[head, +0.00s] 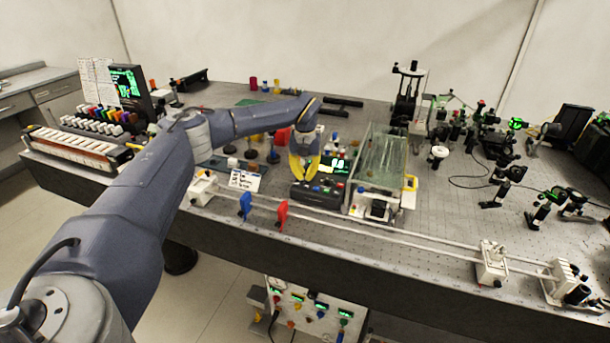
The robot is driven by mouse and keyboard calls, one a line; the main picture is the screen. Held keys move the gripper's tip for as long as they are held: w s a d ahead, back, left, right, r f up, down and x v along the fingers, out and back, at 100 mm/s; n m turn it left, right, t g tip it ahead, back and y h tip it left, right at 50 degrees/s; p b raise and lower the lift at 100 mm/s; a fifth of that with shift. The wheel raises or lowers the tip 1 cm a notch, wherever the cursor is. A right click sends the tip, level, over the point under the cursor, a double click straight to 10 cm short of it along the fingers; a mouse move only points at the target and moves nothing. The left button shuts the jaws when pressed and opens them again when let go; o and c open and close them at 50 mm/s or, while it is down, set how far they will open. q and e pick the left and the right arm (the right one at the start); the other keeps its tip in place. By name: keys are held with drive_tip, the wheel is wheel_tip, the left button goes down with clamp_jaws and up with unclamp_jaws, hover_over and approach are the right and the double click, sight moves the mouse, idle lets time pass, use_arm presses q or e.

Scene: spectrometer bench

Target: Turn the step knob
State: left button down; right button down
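My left gripper (304,176), with yellow fingers, points down at the middle of the bench. Its fingertips are just above or at the back edge of a dark control box (318,196) with small knobs and buttons on its face. Whether they touch it I cannot tell. A green-lit display (336,167) is just right of the fingers. I cannot make out which knob is the step knob; the fingers may hide part of the box. The finger gap is too small to judge. My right gripper is out of view.
A clear-lidded case (383,160) stands close right of the box. A rail (380,235) with blue (245,205) and red (282,214) holders runs along the front. A small white sign (245,180) stands left. Optics crowd the right side.

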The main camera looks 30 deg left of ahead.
use_arm(q)
drive_tip(key=m, duration=0.3)
drive_tip(key=shift+m, duration=2.1)
drive_tip(key=c, duration=2.1)
unclamp_jaws()
drive_tip(key=shift+c, duration=0.2)
drive_tip(key=o, duration=0.8)
